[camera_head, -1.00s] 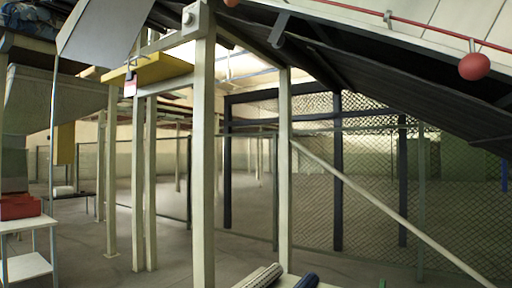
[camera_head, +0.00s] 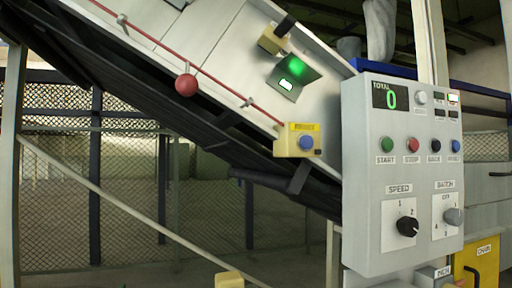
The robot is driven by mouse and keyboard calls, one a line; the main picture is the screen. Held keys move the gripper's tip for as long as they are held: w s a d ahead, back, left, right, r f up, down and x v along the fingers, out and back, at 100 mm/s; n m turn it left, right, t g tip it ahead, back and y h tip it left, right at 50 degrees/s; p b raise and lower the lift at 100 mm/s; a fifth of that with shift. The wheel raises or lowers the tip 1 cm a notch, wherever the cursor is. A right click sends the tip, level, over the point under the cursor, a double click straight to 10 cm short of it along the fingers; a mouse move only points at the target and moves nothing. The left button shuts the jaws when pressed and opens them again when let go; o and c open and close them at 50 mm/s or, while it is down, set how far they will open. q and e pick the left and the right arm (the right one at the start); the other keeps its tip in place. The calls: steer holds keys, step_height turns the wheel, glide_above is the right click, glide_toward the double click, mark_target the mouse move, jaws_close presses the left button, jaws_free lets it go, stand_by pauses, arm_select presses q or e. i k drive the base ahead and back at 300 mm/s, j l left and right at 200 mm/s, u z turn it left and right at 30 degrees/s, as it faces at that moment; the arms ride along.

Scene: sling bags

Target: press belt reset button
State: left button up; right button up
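A yellow box (camera_head: 290,141) with a small yellow label sits at the lower end of a red cord on the sloping conveyor's side. It has a round blue button (camera_head: 306,143) on its face. The label is too blurred to read surely. Neither of my grippers is in view.
The conveyor (camera_head: 240,85) slopes down to the right, with a red ball (camera_head: 186,85) on its cord and a green-lit sensor (camera_head: 292,76). A mesh fence (camera_head: 130,180) stands behind. A yellow bin (camera_head: 484,262) is at lower right; a pale yellow block (camera_head: 229,280) shows at the bottom edge.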

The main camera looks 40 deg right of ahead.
mark_target(455, 145)
steer(key=z, duration=2.05)
